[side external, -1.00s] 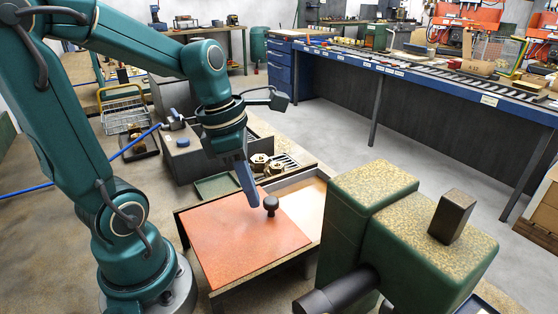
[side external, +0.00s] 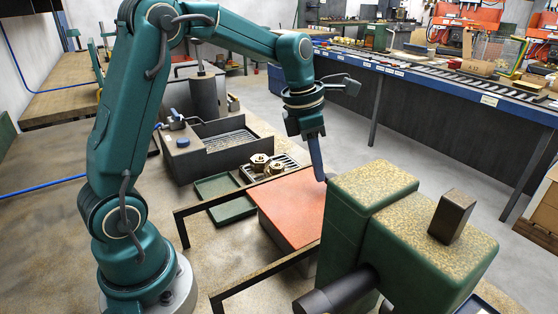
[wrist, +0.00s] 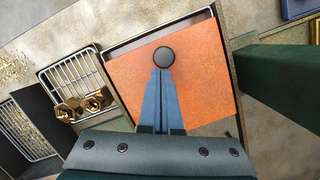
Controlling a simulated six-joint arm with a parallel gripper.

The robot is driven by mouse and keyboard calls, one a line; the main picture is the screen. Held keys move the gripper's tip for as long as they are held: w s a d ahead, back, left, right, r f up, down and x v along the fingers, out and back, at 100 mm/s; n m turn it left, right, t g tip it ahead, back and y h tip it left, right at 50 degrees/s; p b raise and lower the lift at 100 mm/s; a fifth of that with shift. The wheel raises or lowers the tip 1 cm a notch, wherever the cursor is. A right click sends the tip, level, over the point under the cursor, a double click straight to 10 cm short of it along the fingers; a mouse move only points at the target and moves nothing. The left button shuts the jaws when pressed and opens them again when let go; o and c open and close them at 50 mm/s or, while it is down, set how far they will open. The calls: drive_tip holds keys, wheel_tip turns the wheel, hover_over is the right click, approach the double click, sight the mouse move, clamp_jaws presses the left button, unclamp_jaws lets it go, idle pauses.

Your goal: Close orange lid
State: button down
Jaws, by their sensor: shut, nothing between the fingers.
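The orange lid (side external: 285,208) is a flat square panel lying level; the green machine hides its right part in the side view. It also fills the middle of the wrist view (wrist: 205,80). Its round black knob (wrist: 163,59) stands up from it; in the side view the knob is mostly hidden by my fingers and the machine. A narrow strip inside a pale metal rim (wrist: 128,40) shows beyond the lid's edge in the wrist view. My gripper (wrist: 161,74) is shut and empty, its blue fingertips right beside the knob; contact is hard to tell. It also shows in the side view (side external: 321,176).
The green speckled machine (side external: 375,215) stands close on the right. Brass nuts (side external: 265,164) sit on a wire rack behind the lid, near a green tray (side external: 225,195).

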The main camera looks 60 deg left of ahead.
drive_tip(key=shift+w, duration=1.3)
drive_tip(key=s, duration=0.1)
drive_tip(key=s+a, duration=0.2)
drive_tip(key=s, duration=0.1)
drive_tip(key=shift+r, duration=0.35)
drive_tip(key=s+d+r+m, duration=0.1)
drive_tip(key=s+r, duration=0.2)
drive_tip(key=r, duration=0.3)
drive_tip(key=s+d+r+m, duration=0.1)
drive_tip(key=s+d+r, duration=0.1)
drive_tip(key=r, duration=0.4)
drive_tip(key=s+d+f+m+t, duration=0.1)
drive_tip(key=s+f+m, duration=0.3)
drive_tip(key=m, duration=1)
drive_tip(key=s+d+f+m+t+y, duration=0.1)
drive_tip(key=s+f+m, duration=0.4)
drive_tip(key=m, duration=0.9)
drive_tip(key=shift+s+d+m+t, duration=0.3)
drive_tip(key=shift+s+d+t, duration=0.4)
drive_tip(key=shift+s, duration=0.4)
